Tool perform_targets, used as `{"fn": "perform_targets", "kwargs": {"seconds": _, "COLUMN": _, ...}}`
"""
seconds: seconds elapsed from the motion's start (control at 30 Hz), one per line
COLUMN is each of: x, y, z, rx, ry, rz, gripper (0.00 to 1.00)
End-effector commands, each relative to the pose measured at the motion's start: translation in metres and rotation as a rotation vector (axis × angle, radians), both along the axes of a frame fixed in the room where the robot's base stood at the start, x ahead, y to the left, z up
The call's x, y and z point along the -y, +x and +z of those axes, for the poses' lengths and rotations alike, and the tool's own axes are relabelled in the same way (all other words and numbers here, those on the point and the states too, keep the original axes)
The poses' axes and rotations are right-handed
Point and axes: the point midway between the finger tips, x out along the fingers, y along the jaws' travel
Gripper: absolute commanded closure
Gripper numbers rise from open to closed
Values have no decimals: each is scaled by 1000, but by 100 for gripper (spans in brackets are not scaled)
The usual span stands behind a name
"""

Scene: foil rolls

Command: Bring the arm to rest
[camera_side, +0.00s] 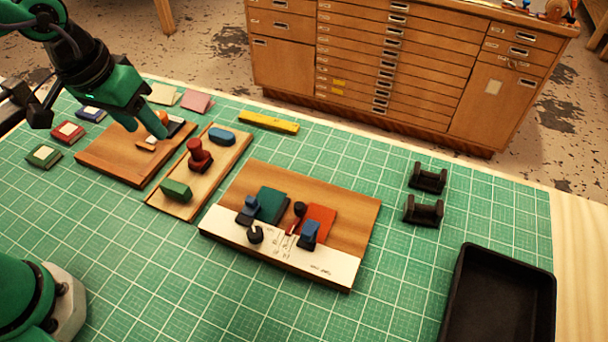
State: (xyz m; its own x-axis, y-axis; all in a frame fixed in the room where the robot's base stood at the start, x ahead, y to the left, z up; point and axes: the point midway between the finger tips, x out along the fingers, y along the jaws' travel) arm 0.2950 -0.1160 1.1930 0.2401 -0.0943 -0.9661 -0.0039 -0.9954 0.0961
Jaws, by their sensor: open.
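My green gripper (145,126) is at the upper left, with its fingers pointing down over the left wooden board (112,164). The fingers are apart and I see nothing held between them. A small dark block with a pale and orange part (163,118) is on that board, right by the fingertips and partly hidden by them. I cannot tell whether a finger touches it.
A tray (171,206) holds a red stamp, a green block and a blue block. A board (351,207) carries teal and red pads with small tools. Black cradles (428,179) and a black bin (462,285) stand right. Ink pads (67,133) lie left; a yellow bar (268,122) lies behind.

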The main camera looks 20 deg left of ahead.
Motion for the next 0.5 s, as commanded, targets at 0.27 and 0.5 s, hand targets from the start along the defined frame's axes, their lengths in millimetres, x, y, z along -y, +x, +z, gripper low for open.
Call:
{"fn": "perform_targets", "kwargs": {"seconds": 0.27, "x": -60, "y": -27, "z": 19, "rx": 114, "ry": 18, "rz": 12, "gripper": 52}}
{"fn": "perform_targets", "kwargs": {"seconds": 0.5, "x": -97, "y": -54, "z": 24, "rx": 201, "ry": 60, "rz": 17, "gripper": 52}}
